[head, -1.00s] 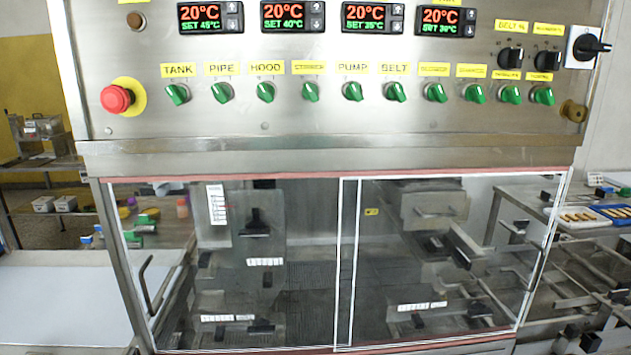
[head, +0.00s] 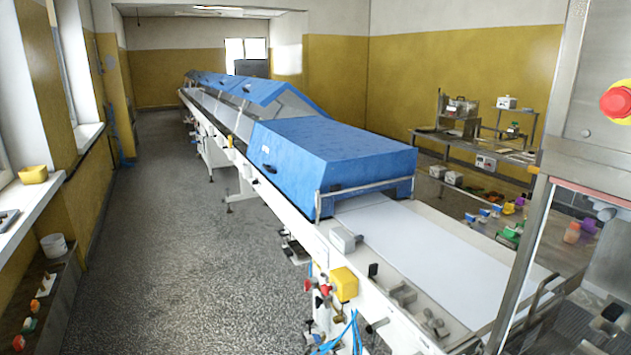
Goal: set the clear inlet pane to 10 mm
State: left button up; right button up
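In the head view, only the left edge of the steel enrober cabinet (head: 600,165) shows at the right, with its red stop button (head: 617,102) cut by the picture's edge. Below it is a slanted steel frame post (head: 522,260) with a see-through area to its right. I cannot pick out the clear inlet pane or a 10 mm mark in this view. Neither of my grippers is in view.
A white belt (head: 430,250) runs from the enrober under a blue cover (head: 335,150) on a long line. Grey floor (head: 190,270) is clear to its left. A sill (head: 28,208) and low shelf (head: 58,290) line the left wall. A bench (head: 480,150) stands behind.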

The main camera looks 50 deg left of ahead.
aim_at(337, 189)
jog(key=u, duration=1.3)
